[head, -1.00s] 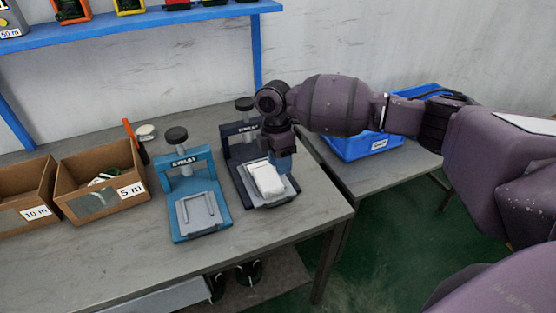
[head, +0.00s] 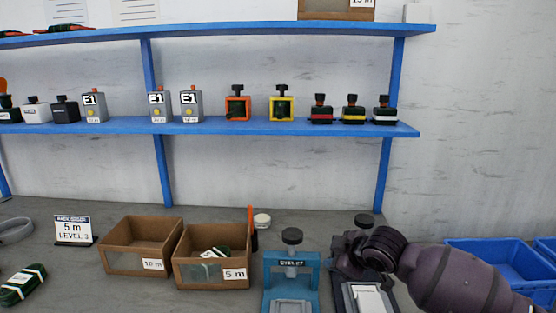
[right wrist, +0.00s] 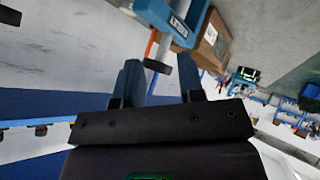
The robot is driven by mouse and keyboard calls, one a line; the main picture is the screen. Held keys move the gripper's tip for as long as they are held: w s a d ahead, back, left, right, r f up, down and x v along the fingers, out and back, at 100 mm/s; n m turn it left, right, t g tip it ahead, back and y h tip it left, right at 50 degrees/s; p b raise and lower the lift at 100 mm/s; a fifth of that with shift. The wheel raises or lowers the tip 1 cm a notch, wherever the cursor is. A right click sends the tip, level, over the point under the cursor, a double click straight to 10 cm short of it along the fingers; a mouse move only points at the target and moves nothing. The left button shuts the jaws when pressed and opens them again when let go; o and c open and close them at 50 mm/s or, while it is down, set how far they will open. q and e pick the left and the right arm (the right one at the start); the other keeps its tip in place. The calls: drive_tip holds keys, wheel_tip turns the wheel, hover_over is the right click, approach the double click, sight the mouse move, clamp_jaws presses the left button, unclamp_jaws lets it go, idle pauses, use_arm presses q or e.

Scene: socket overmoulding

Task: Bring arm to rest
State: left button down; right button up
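My right arm (head: 455,280) comes in from the lower right in the head view. Its gripper end (head: 348,262) is over or beside the dark press, and its fingers are hard to make out there. In the right wrist view the right gripper (right wrist: 160,82) shows two separate blue-grey fingers with nothing between them. The dark press (head: 365,222) is partly hidden by my arm, with a white block (head: 369,298) on its bed. My left gripper is in neither view.
A blue press (head: 291,265) stands left of my gripper. Cardboard boxes marked 5 m (head: 212,273) and 10 m (head: 137,262) stand further left. A blue shelf (head: 270,127) with several devices is behind. Blue bins (head: 500,258) are at the right.

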drive_tip(key=s+d+f+m+t+h, duration=0.1)
drive_tip(key=s+d+f+m, duration=0.3)
drive_tip(key=s+f, duration=0.3)
drive_tip(key=s+d+f+m+h, duration=0.2)
drive_tip(key=s+f, duration=0.6)
drive_tip(key=s, duration=0.9)
drive_tip(key=s+d+f+m+t+h, duration=0.1)
drive_tip(key=s+d+f+m, duration=0.5)
drive_tip(key=s, duration=0.6)
wheel_tip(320, 180, down, 2)
drive_tip(key=shift+s+d+f+m+t+h, duration=0.2)
drive_tip(key=shift+d+m+t+h, duration=0.1)
drive_tip(key=shift+d+h, duration=0.45)
